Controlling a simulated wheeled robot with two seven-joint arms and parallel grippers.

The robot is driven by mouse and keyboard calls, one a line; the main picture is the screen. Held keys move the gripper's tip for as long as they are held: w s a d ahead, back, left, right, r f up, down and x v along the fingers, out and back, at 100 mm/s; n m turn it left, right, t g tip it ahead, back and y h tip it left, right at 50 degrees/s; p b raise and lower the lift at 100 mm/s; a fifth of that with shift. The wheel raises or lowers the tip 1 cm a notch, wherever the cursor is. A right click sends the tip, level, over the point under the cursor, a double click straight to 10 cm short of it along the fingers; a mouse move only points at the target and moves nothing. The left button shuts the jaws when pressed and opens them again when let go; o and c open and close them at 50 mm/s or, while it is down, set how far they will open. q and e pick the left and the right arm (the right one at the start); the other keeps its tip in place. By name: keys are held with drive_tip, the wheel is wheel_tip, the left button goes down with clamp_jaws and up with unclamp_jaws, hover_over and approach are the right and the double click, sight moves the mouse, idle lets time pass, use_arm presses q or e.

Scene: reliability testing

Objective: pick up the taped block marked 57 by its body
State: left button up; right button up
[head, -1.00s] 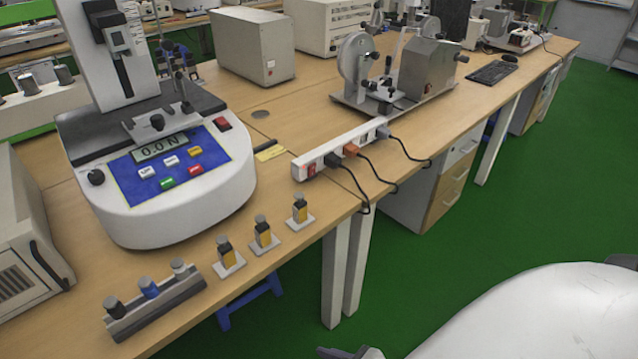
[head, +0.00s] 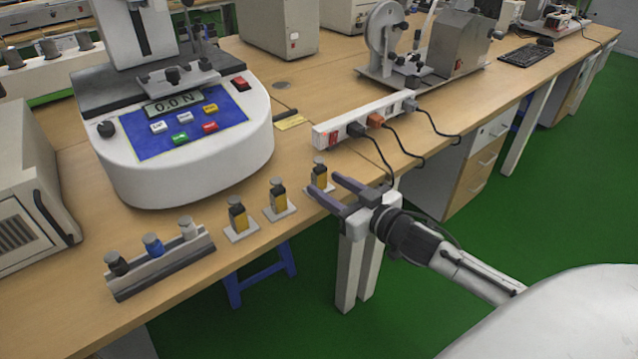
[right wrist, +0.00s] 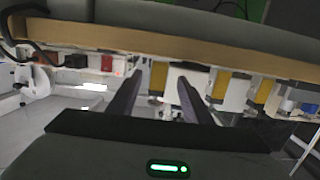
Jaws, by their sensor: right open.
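Three small yellow-and-black taped blocks with grey tops stand upright on white square plates along the table's front edge: a left one (head: 237,214), a middle one (head: 278,196) and a right one (head: 319,174). Their markings are too small to read, so I cannot tell which is 57. My right gripper (head: 322,183) is open and empty, its fingertips just in front of the right block. In the right wrist view, a yellow block (right wrist: 158,76) appears between the fingertips (right wrist: 159,80), with two more to the right. My left gripper is not in view.
A grey rack (head: 165,268) with black, blue and white-topped pieces lies left of the blocks. A white test machine (head: 190,180) stands behind them. A power strip (head: 350,125) with cables lies behind the right block.

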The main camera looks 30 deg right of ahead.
sight(322, 180)
drive_tip(key=shift+w+f, duration=0.15)
drive_tip(key=shift+w, duration=1)
drive_tip(key=shift+w+f, duration=0.15)
drive_tip(key=shift+w, duration=0.95)
clamp_jaws()
